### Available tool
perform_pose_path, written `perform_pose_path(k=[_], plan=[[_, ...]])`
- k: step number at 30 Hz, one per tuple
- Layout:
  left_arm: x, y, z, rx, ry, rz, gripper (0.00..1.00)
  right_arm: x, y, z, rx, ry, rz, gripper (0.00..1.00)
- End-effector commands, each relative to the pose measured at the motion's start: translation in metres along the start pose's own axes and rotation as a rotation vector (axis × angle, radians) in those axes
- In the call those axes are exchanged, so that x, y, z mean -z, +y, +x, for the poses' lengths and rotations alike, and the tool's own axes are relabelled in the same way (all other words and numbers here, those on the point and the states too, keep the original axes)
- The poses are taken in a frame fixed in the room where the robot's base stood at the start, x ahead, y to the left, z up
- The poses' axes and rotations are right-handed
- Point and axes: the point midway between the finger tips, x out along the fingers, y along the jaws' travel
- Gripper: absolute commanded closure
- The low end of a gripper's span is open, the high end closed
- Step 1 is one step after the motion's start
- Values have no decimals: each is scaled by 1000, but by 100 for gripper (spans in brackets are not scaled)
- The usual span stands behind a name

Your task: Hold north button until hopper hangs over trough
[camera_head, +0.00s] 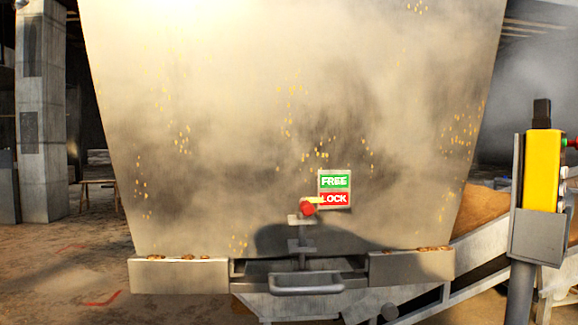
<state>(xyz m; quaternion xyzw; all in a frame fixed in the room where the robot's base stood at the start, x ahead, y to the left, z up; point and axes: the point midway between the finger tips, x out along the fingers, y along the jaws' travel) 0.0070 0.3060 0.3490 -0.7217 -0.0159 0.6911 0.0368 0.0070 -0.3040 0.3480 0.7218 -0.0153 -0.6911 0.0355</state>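A large pale metal hopper (300,90) fills the middle of the head view, with steam drifting across it and yellow grains stuck to its face. A yellow control box (542,170) stands in a grey holder at the right edge. Its buttons are seen from the side, partly cut off, and I cannot tell which is the north one. A sloping metal trough-like structure (485,245) with brown material (480,211) runs behind the box and passes low near the hopper. Neither of my grippers is in view.
A handle (305,284) sticks out below. A concrete pillar (42,110) stands at left; open dirt floor (60,265) lies before it.

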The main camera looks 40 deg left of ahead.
Motion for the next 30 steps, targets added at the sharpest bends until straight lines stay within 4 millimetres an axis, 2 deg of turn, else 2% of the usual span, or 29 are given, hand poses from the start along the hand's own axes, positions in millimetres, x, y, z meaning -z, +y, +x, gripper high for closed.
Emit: perform_pose_path(k=[1,6,30], plan=[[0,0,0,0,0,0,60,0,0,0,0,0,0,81],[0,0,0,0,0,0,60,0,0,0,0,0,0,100],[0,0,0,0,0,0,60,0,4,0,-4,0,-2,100]])
